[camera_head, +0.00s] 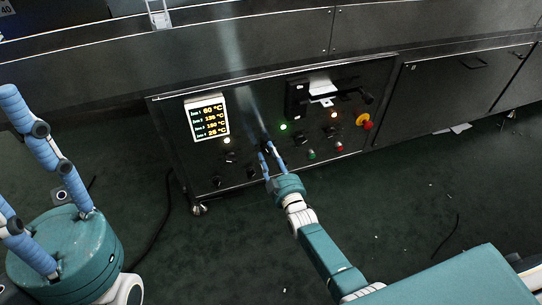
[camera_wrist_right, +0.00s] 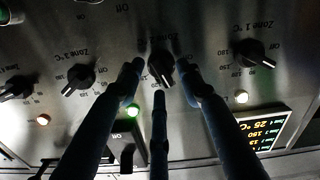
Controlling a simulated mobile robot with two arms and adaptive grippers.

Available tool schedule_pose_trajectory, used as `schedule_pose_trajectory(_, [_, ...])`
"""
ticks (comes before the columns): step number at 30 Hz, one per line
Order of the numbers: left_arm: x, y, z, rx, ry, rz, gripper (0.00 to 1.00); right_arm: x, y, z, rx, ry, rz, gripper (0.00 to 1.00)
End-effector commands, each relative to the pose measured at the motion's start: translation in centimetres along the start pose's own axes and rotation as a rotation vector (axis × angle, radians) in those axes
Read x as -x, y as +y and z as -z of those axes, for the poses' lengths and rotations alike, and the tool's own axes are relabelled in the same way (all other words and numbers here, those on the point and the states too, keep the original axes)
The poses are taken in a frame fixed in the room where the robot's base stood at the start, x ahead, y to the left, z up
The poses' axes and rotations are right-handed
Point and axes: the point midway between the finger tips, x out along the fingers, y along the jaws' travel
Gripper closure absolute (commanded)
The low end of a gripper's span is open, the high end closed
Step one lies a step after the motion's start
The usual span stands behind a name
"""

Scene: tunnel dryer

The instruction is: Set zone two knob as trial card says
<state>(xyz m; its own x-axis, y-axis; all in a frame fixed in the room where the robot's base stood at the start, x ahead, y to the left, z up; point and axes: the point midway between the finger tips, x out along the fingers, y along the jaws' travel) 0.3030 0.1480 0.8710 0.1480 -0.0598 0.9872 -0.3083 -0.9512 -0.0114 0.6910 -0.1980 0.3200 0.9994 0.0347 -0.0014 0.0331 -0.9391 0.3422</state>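My right gripper (camera_head: 268,153) is at the control panel (camera_head: 240,172), its fingers pointing at the panel's knobs. In the right wrist view its three fingertips (camera_wrist_right: 160,75) stand spread around a black knob (camera_wrist_right: 161,68), with small gaps at the sides; I see no clear contact. The panel lettering is upside down there, and the zone number over this knob is hard to read. A white card (camera_head: 322,87) sits in a dark holder on the panel; its text is unreadable. My left gripper (camera_head: 22,165) is open and empty at the left, its fingertips partly out of frame.
A display (camera_head: 207,118) shows several zone temperatures. Other dial knobs flank the gripper, one to the right (camera_wrist_right: 251,53) and one to the left (camera_wrist_right: 78,78). A red-and-yellow emergency stop (camera_head: 364,121) is at the panel's right. The green floor before the panel is mostly clear.

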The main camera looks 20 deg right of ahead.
Motion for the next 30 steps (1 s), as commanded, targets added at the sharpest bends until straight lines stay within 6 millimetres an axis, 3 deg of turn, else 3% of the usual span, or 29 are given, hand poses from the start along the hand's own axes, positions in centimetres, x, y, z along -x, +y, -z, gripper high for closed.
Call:
schedule_pose_trajectory(7, [-0.1,-0.1,0.1,-0.001,0.007,0.001,0.6,2.0,0.0,-0.1,0.0,-0.001,0.0,0.64])
schedule_pose_trajectory(15, [-0.1,0.0,0.1,-0.001,0.005,0.001,0.6,7.8,0.0,-0.1,-0.001,-0.002,0.0,0.64])
schedule_pose_trajectory(21, [-0.1,0.0,0.1,-0.001,0.005,0.001,0.6,10.9,0.0,-0.1,0.0,-0.001,0.0,0.64])
schedule_pose_trajectory(30, [-0.1,0.0,0.1,0.0,0.005,0.001,0.6,12.1,0.0,0.0,0.0,0.0,0.0,0.64])
